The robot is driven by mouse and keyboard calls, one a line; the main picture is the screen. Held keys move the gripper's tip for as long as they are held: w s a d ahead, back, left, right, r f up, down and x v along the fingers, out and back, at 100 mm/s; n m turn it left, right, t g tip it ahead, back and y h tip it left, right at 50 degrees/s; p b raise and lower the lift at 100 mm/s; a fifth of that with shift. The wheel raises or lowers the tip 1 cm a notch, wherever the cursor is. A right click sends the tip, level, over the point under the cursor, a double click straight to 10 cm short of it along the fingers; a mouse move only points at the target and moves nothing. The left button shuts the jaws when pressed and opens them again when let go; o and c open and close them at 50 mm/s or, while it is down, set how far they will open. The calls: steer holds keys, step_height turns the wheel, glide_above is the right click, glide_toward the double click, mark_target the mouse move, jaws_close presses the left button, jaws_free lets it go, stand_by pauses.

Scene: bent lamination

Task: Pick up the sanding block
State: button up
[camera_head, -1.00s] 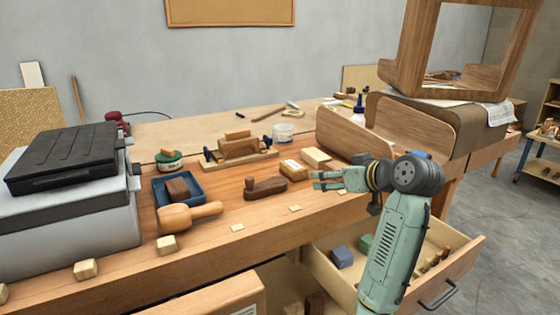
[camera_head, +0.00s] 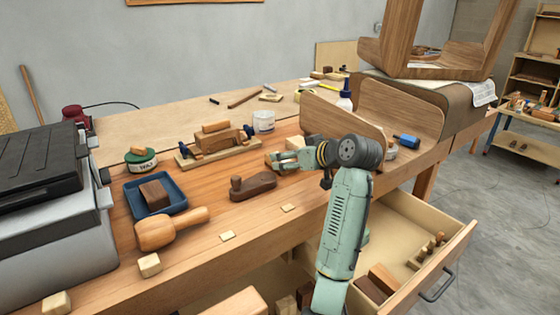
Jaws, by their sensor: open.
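A small wooden block with a pale band, which I take for the sanding block (camera_head: 284,170), lies on the workbench (camera_head: 225,214) just right of a dark wooden plane-shaped tool (camera_head: 253,186). My gripper (camera_head: 275,160) is at this block, with its open fingers pointing left. The fingers cover much of the block, and I cannot tell whether they touch it or are above it.
A paler block is partly hidden behind my gripper. A blue tray (camera_head: 182,205) with a brown block, a mallet (camera_head: 170,229) and a clamped wooden form (camera_head: 215,143) stand to the left. Bent wood panels (camera_head: 400,112) rise to the right. An open drawer (camera_head: 458,248) juts out below.

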steer(key=p+x, duration=0.1)
steer(key=x, duration=0.4)
steer(key=shift+d+f+p, duration=0.15)
steer(key=shift+p, duration=0.25)
steer(key=shift+c, duration=0.4)
steer(key=c, duration=1.2)
steer(key=shift+o, duration=0.2)
